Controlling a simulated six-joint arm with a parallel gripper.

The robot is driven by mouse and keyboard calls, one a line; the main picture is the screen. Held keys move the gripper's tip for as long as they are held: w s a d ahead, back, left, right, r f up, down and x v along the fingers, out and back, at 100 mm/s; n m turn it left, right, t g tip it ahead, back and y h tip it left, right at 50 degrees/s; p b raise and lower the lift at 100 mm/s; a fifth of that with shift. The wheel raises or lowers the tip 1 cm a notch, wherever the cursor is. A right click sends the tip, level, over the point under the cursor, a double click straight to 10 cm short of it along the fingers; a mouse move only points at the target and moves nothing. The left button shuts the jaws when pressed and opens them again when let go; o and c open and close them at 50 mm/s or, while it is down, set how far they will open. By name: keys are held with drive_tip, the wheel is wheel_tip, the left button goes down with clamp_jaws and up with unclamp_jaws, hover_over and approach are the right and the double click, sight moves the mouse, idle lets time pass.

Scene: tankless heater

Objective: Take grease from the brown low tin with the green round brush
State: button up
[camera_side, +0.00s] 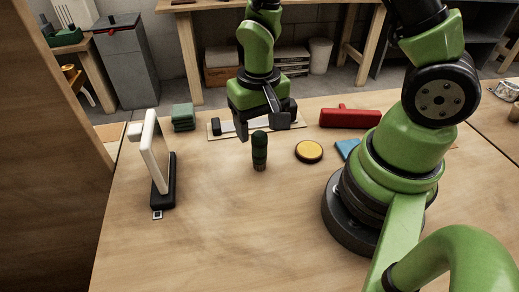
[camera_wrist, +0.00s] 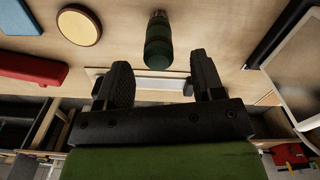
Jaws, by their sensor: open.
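The green round brush (camera_side: 260,152) stands upright on the bench, with a dark green body and a brownish lower end. It also shows in the wrist view (camera_wrist: 159,42), lined up with the gap between my fingers. The brown low tin (camera_side: 309,152), filled with yellow grease, sits to the right of the brush. In the wrist view the tin (camera_wrist: 79,25) is at the upper left. My gripper (camera_side: 261,126) is open and empty, above and just behind the brush. In the wrist view its fingers (camera_wrist: 161,68) are apart, with nothing between them.
A white panel on a black base (camera_side: 162,185) stands at the left. A red case (camera_side: 350,118) and a blue cloth (camera_side: 346,148) lie to the right. A green stack (camera_side: 183,118) and a pale board (camera_side: 216,135) are at the back. The front middle is clear.

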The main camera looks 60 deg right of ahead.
sight(259, 151)
wheel_tip(259, 151, down, 5)
drive_tip(key=shift+d, duration=0.1)
idle(0.3)
drive_tip(key=c, duration=1)
